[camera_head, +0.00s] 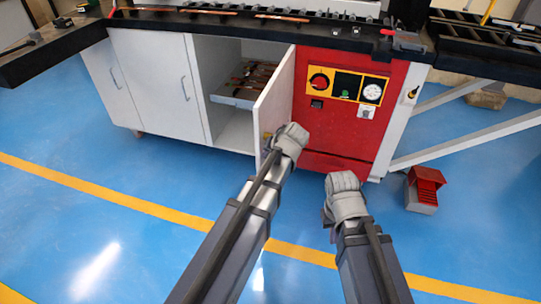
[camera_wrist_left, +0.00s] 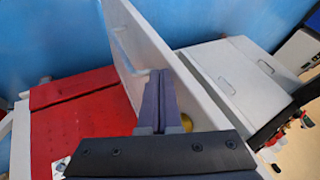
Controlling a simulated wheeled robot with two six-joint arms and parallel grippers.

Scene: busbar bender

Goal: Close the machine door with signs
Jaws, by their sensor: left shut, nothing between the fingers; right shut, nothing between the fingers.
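The open white machine door (camera_head: 275,103) stands out from the cabinet, beside the red panel. In the left wrist view the door (camera_wrist_left: 150,42) shows its handle (camera_wrist_left: 122,45) on the face toward the red side. No signs are readable on it. My left gripper (camera_head: 292,135) is shut and empty at the door's outer, handle side, near its lower free edge. In the left wrist view its fingers (camera_wrist_left: 160,98) are together close to that face; I cannot tell whether they touch. My right gripper (camera_head: 343,182) is shut and empty, below the red panel and apart from the door.
The cabinet opening shows a tray (camera_head: 232,97) with copper-coloured parts. Two closed white doors (camera_head: 150,80) are to the left. The red panel (camera_head: 350,125) has a gauge and switches. A red box (camera_head: 424,188) stands on the floor at right. The blue floor ahead is clear.

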